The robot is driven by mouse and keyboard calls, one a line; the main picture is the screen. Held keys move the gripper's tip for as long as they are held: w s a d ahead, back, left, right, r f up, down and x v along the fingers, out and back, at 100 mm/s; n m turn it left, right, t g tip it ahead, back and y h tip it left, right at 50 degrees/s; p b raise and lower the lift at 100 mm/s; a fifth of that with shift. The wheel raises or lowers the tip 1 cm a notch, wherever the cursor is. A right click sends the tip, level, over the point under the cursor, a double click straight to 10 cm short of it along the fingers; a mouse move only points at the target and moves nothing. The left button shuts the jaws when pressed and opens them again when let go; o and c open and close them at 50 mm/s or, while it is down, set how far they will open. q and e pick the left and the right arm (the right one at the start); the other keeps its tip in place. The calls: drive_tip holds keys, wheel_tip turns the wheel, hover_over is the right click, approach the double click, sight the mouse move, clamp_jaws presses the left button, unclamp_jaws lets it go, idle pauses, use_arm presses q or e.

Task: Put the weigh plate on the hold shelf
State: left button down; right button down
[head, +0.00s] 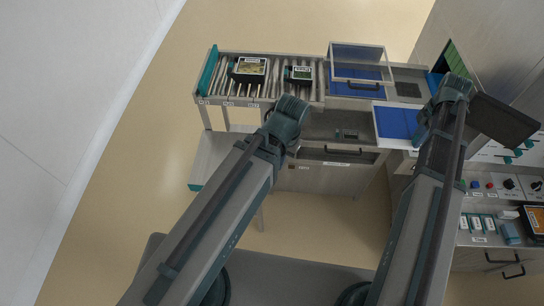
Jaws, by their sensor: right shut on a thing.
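A dark flat rectangular plate (505,120), which looks like the weigh plate, is at the right, tilted and held up in front of the machine wall. My right gripper (472,98) is shut on its left edge; the fingertips are mostly hidden by my wrist. My left arm ends in a teal wrist (289,115) in front of the conveyor; its jaws are hidden, so I cannot tell their state. No label readable here names the hold shelf; a pale low shelf with a teal edge (208,160) stands at the left, below the conveyor.
A roller conveyor (222,82) carries two dark trays, one with food (249,68). A clear-lidded blue sealing station (357,72) and a blue panel (394,121) stand at centre right. A control panel (492,184) and an orange-screened device (535,219) are at the right. The floor at left is clear.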

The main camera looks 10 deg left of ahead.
drive_tip(key=shift+w+d+f+b, duration=0.1)
drive_tip(key=shift+w+f+b, duration=0.2)
drive_tip(key=shift+f, duration=0.25)
drive_tip(key=shift+w+d+f+b, duration=0.15)
drive_tip(key=shift+f+b, duration=0.2)
drive_tip(key=shift+f, duration=0.2)
drive_tip(key=shift+s+a+f+b, duration=0.1)
drive_tip(key=shift+f+b, duration=0.2)
drive_tip(key=shift+b, duration=0.05)
wheel_tip(320, 180, down, 15)
drive_tip(key=b, duration=1.5)
drive_tip(key=shift+s, duration=0.15)
